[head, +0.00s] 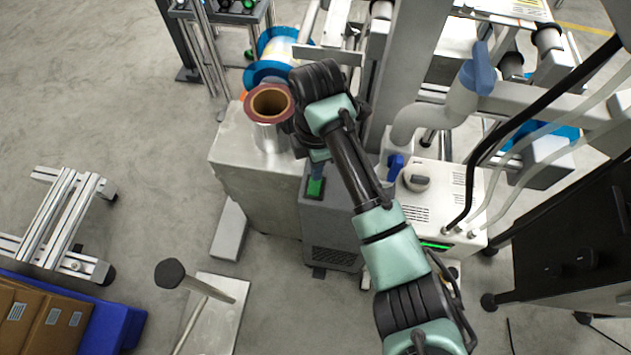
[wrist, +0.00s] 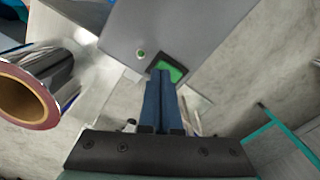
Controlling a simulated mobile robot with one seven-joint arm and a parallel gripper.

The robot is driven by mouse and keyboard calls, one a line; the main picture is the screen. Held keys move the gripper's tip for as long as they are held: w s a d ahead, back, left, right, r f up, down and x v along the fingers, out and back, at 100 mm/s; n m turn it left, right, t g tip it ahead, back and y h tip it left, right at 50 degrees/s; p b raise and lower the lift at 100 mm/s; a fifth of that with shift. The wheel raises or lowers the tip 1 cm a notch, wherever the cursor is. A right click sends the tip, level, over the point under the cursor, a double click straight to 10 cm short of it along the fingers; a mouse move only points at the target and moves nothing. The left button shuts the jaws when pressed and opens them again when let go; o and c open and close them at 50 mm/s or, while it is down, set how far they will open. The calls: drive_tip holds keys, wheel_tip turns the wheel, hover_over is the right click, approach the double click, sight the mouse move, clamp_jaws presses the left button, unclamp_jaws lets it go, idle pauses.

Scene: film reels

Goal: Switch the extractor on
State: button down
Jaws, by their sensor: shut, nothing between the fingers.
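The grey floor unit (head: 330,222) with a vented front, which looks like the extractor, stands below my arm. On its top is a green rocker switch (head: 315,187) in a dark frame. In the wrist view the green switch (wrist: 172,70) lies right at my fingertips, partly covered by them. A small round green lamp (wrist: 141,54) sits beside it. My gripper (wrist: 160,74) is shut and empty, its blue fingers pointing at the switch. I cannot tell whether they touch it. In the head view my gripper (head: 317,168) is over the switch, mostly hidden by my arm.
A shiny film roll (head: 270,138) with a brown core stands on a pale metal cabinet (head: 232,160) close left of my gripper; the roll also shows in the wrist view (wrist: 62,75). A white unit (head: 448,185) with a knob and hoses stands right.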

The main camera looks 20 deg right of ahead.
drive_tip(key=shift+f+b, duration=0.35)
drive_tip(key=shift+f, duration=0.4)
idle(0.3)
wheel_tip(320, 180, up, 7)
drive_tip(key=p, duration=0.7)
drive_tip(key=shift+r+p, duration=0.1)
drive_tip(key=shift+p, duration=0.3)
